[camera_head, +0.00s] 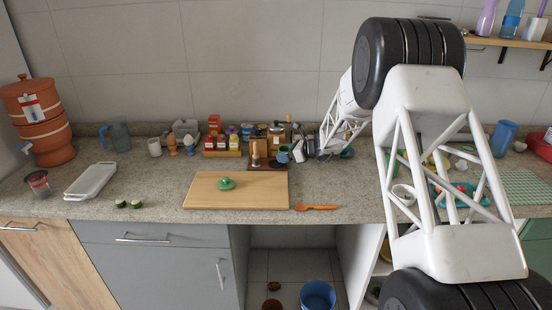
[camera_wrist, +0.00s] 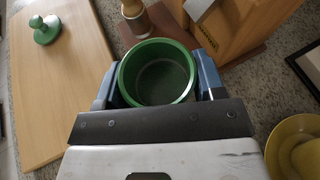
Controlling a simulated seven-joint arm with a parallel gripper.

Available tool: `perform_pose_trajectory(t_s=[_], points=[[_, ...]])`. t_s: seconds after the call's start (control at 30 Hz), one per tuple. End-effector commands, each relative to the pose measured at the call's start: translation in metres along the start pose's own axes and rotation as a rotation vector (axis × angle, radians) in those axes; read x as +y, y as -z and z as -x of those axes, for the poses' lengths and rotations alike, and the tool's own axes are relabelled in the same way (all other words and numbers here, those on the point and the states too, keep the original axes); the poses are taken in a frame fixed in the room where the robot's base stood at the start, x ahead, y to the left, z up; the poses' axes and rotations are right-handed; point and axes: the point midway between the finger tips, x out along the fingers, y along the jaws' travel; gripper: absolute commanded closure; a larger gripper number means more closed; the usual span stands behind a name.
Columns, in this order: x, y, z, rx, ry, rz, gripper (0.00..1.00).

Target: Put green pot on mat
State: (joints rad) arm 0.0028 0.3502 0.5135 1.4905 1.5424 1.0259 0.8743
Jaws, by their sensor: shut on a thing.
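The green pot (camera_wrist: 160,72) is open at the top and empty, seen from above in the wrist view. My gripper (camera_wrist: 157,78) is shut on it, with a blue finger against each side. In the head view my gripper (camera_head: 298,152) is small at the back of the counter, and the pot is hard to make out there. A green checked mat (camera_head: 525,187) lies at the far right of the counter, partly cut off by the picture edge. A green lid (camera_head: 227,184) with a knob lies on the wooden cutting board (camera_head: 205,193); the lid also shows in the wrist view (camera_wrist: 45,30).
A dark brown board (camera_wrist: 172,22) with a wooden grinder (camera_wrist: 137,18) is close beyond the pot. A yellow bowl (camera_wrist: 297,145) is at right. Jars and a spice rack (camera_head: 222,148) line the wall. My arm hides much of the right counter, where a blue tray (camera_head: 470,193) stands.

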Motion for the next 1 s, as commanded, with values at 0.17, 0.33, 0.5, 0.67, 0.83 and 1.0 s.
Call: perform_pose_trajectory(t_s=[0.17,0.33,0.5,0.67,0.83,1.0], points=[[0.000,0.012,-0.005,-0.001,0.001,0.000,0.66],[0.000,0.013,-0.005,-0.001,0.001,0.000,0.66],[0.000,0.013,-0.006,-0.001,0.001,0.001,0.66],[0.000,0.010,-0.013,-0.001,0.000,0.001,0.66],[0.000,0.003,-0.032,0.000,-0.001,0.002,0.66],[0.000,0.004,-0.046,0.000,0.000,0.000,0.66]])
